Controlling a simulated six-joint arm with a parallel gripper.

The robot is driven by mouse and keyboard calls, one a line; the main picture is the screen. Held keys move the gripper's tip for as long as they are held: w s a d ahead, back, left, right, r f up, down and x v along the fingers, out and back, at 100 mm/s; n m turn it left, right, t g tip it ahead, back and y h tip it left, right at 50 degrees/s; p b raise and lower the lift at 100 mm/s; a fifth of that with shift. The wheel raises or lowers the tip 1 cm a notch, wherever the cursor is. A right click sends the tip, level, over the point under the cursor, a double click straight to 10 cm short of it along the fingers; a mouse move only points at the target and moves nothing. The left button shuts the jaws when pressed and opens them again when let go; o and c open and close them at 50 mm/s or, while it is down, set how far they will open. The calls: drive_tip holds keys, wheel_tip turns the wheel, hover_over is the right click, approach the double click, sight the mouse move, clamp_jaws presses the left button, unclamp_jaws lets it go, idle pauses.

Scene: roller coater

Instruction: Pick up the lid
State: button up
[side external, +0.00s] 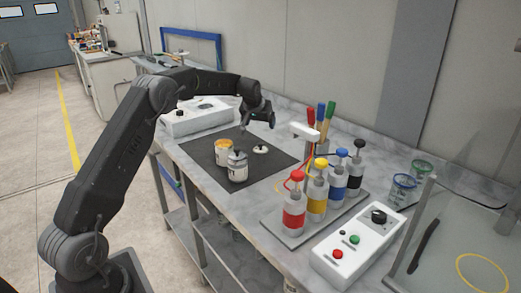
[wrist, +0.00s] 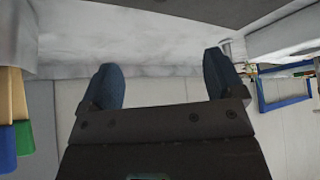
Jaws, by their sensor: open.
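A small pale lid with a dark knob (side external: 261,149) lies on the dark mat (side external: 283,162) on the bench. My gripper (side external: 257,124) is above the mat, a little above and behind the lid in the side view, and apart from it. In the wrist view my gripper (wrist: 160,62) has its two fingers spread with nothing between them. The lid cannot be made out in the wrist view. A white can with a grey top (side external: 237,168) and a can with yellow inside (side external: 223,152) stand on the mat left of the lid.
Colour bottles (side external: 317,195) stand in a rack to the right, with coloured handles (side external: 321,118) behind. A white control box (side external: 356,245) and two tubs (side external: 402,191) are farther right. A white device (side external: 198,115) sits behind the mat. The mat right of the lid is clear.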

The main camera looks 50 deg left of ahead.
hover_over(260, 144)
drive_tip(key=s, duration=0.1)
drive_tip(key=f, duration=0.4)
drive_tip(key=shift+s+d+f, duration=0.15)
drive_tip(key=shift+d+f, duration=0.05)
drive_tip(key=shift+d, duration=0.2)
wheel_tip(260, 144, down, 2)
drive_tip(key=f, duration=0.2)
drive_tip(key=w+f, duration=0.1)
drive_tip(key=shift+a+f, duration=0.15)
drive_tip(key=shift+a, duration=0.1)
drive_tip(key=shift+w+a+f, duration=0.15)
drive_tip(key=shift+w+f, duration=0.05)
drive_tip(key=shift+f, duration=0.2)
drive_tip(key=shift+c, duration=0.4)
drive_tip(key=c, duration=0.9)
